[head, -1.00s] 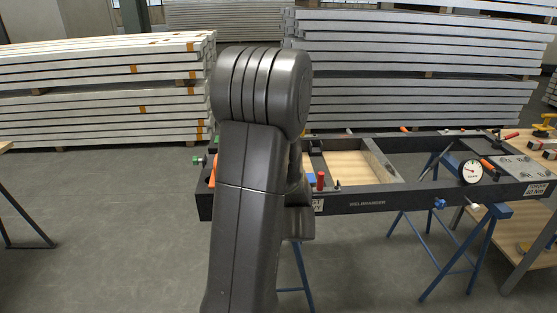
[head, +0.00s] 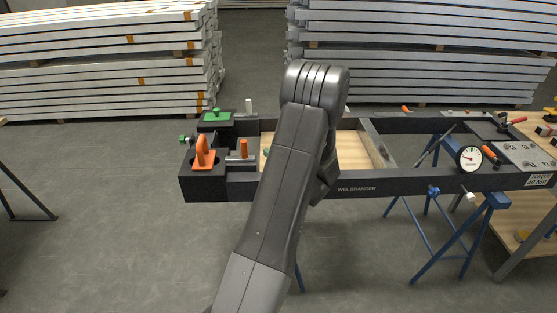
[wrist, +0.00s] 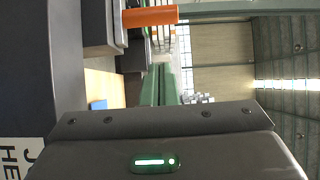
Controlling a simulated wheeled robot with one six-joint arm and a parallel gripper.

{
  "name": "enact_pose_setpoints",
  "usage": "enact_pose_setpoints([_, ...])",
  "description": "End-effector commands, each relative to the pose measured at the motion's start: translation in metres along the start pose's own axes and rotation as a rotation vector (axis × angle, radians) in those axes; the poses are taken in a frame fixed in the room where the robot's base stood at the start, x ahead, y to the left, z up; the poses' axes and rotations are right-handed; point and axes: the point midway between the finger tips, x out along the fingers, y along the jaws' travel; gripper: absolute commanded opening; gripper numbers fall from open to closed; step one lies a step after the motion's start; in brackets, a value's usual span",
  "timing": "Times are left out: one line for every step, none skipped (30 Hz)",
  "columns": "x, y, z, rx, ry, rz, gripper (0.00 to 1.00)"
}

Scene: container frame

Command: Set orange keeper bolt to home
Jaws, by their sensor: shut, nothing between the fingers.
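An upright orange knob (head: 243,148), which looks like the keeper bolt's handle, stands above a short grey bar at the left end of the black frame (head: 350,187). An orange cylinder, likely the same knob, crosses the top of the wrist view (wrist: 150,17). My gripper (wrist: 161,85) shows in the wrist view as two close greenish fingers above the dark housing with a green light. The fingers look shut and empty, with the orange cylinder apart from them. In the head view my arm hides the gripper. The bolt's exact position along its travel cannot be told.
An orange looped handle (head: 204,155) and a green-topped block (head: 215,116) stand close to the knob. A dial gauge (head: 469,159) and red-handled clamp (head: 512,121) are at the frame's right. Blue trestles (head: 440,250) support the frame.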

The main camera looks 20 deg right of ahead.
Motion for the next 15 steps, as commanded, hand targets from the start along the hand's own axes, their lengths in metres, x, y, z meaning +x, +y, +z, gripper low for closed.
enact_pose_setpoints([0.012, -0.002, 0.001, 0.000, -0.004, 0.001, 0.00])
enact_pose_setpoints([0.018, -0.002, 0.001, 0.000, -0.004, 0.001, 0.00])
enact_pose_setpoints([0.024, -0.002, 0.003, 0.001, -0.004, 0.000, 0.00])
enact_pose_setpoints([0.027, -0.002, 0.008, 0.002, -0.004, 0.001, 0.00])
enact_pose_setpoints([0.030, -0.002, 0.012, 0.003, -0.004, 0.002, 0.00])
enact_pose_setpoints([0.034, -0.002, 0.016, 0.003, -0.003, 0.002, 0.00])
enact_pose_setpoints([0.036, -0.001, 0.018, 0.003, -0.003, 0.002, 0.00])
enact_pose_setpoints([0.038, -0.001, 0.020, 0.002, -0.002, 0.002, 0.00])
enact_pose_setpoints([0.041, -0.001, 0.023, 0.002, -0.002, 0.002, 0.00])
enact_pose_setpoints([0.043, -0.001, 0.025, 0.003, -0.002, 0.002, 0.00])
enact_pose_setpoints([0.044, 0.000, 0.026, 0.003, -0.001, 0.002, 0.00])
enact_pose_setpoints([0.045, 0.000, 0.027, 0.002, -0.001, 0.002, 0.00])
enact_pose_setpoints([0.046, 0.000, 0.028, 0.002, -0.001, 0.002, 0.00])
enact_pose_setpoints([0.046, 0.000, 0.028, 0.001, -0.001, 0.002, 0.00])
enact_pose_setpoints([0.047, 0.000, 0.029, 0.001, 0.000, 0.002, 0.00])
